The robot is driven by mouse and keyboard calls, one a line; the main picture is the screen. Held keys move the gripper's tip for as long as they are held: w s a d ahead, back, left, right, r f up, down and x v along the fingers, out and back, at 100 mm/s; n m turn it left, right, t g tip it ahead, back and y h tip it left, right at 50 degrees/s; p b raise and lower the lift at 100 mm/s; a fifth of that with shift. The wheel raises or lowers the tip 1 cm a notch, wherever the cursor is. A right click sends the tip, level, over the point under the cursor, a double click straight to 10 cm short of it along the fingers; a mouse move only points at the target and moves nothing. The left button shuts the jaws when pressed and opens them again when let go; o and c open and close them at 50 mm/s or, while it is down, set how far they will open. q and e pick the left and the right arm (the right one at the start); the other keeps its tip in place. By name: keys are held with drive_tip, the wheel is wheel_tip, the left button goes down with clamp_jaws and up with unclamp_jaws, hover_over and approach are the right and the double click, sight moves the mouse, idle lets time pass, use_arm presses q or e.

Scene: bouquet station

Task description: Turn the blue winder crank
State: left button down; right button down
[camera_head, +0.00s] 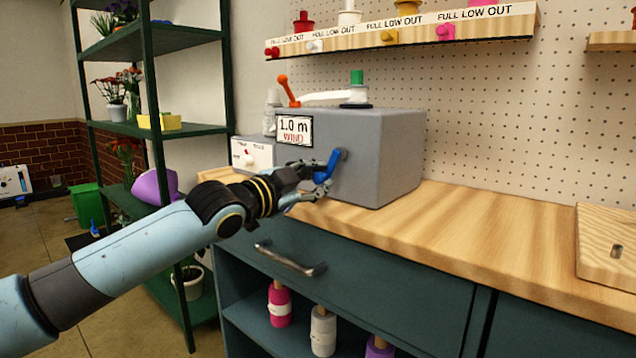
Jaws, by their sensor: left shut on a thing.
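The blue winder crank (332,161) sits on the front of a grey winder box (388,165) on the wooden counter. Its arm slants down and left from the pivot. My left gripper (318,180) comes in from the left and is shut on the lower end of the crank. The fingers partly hide the crank's handle. A sign (295,130) on the box reads "1.0 m WIND". My right gripper is not in view.
A white switch box (252,153) stands left of the winder. Below the counter (470,232) is a drawer handle (289,262), with several spools underneath. A green plant shelf (155,40) stands at left. The counter right of the winder is clear up to a wooden board (606,243).

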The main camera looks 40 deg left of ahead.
use_arm(q)
drive_tip(key=shift+r, duration=0.15)
drive_tip(key=c, duration=1.1)
unclamp_jaws()
drive_tip(key=shift+w, duration=0.15)
drive_tip(key=shift+c, duration=0.2)
drive_tip(key=shift+f, duration=0.2)
drive_tip(key=s+a, duration=0.1)
drive_tip(key=s, duration=1.1)
drive_tip(key=shift+r, duration=0.1)
